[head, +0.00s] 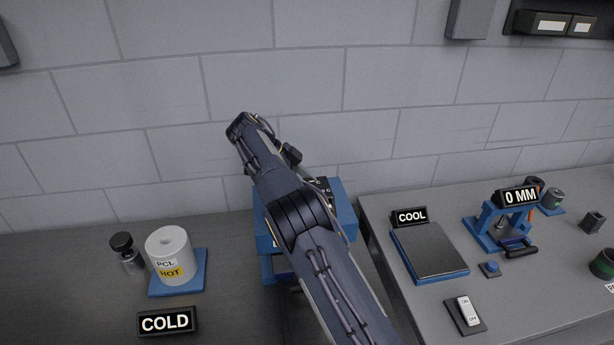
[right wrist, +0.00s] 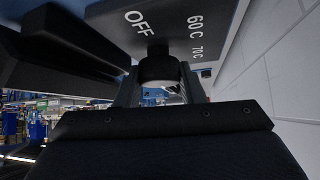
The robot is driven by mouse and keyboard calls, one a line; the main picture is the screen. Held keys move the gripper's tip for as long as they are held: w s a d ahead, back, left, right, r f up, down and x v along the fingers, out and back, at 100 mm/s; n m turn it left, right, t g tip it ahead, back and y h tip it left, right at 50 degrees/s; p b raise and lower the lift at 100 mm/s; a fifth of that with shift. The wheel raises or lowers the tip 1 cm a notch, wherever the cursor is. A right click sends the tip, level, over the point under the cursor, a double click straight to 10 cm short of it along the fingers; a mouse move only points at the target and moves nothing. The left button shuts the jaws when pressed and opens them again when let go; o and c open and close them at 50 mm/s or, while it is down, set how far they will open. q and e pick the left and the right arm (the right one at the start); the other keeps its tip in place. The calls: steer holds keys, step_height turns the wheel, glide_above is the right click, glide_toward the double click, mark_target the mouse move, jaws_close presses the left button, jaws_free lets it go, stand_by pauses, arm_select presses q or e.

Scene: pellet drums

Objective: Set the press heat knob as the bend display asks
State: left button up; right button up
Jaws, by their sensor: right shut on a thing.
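The blue press (head: 345,208) stands at the middle of the bench, mostly hidden behind my right arm. Its dark dial panel shows in the right wrist view (right wrist: 140,22) with the marks OFF, 60 C and 70 C. My right gripper (right wrist: 160,88) is shut on the dark round heat knob (right wrist: 157,68) on that panel. In the head view the knob and fingertips are hidden by my arm. Where the knob points I cannot tell. The bend display (head: 516,196) reads 0 MM and sits on a blue frame at the right. My left gripper is not in view.
A white PCL drum tagged HOT (head: 171,255) stands on a blue pad at left, beside a dark-capped jar (head: 127,252). A COLD sign (head: 168,322) is in front. On the right table are a plate (head: 430,252) with a COOL sign and an on/off switch (head: 465,315).

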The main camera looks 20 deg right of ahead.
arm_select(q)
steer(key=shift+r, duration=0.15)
arm_select(e)
steer(key=shift+f, duration=0.15)
steer(key=o, duration=1)
